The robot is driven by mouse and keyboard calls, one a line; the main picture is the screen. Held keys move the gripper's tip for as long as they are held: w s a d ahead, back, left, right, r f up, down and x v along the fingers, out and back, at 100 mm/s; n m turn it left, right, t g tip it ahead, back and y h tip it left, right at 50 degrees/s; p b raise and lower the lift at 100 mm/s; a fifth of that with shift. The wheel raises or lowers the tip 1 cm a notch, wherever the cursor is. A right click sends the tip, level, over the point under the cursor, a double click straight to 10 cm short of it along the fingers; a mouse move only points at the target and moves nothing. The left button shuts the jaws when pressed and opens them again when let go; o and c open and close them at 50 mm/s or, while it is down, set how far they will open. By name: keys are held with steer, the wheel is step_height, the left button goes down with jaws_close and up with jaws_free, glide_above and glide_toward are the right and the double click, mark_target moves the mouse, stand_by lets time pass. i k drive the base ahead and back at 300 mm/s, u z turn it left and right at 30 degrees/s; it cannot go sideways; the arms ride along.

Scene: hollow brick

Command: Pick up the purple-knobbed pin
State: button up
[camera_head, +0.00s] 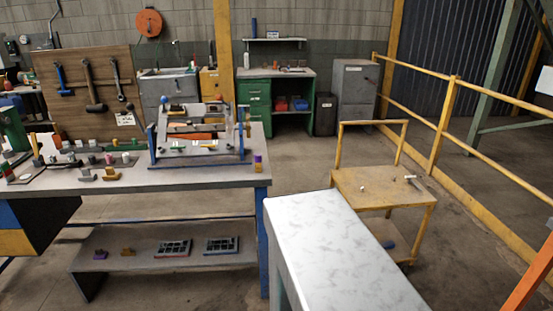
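No pin with a purple knob can be made out for certain. A small purple and yellow piece (258,162) stands at the right front corner of the grey-topped workbench (200,178). Another small purple piece (101,254) lies at the left of the bench's lower shelf (140,262). Both are too small to tell whether either is the pin. My gripper is not in view.
A blue-framed fixture (200,140) and several small parts stand on the bench. A pale mottled slab (340,250) fills the near centre. Beyond it stands a yellow cart (385,187), with a yellow railing (442,125) on the right. Open floor (300,160) lies behind.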

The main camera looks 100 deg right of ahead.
mark_target(257, 157)
steer(key=u, duration=0.05)
steer(key=k, duration=1.8)
steer(key=z, duration=1.1)
steer(key=i, duration=1)
steer(key=u, duration=0.05)
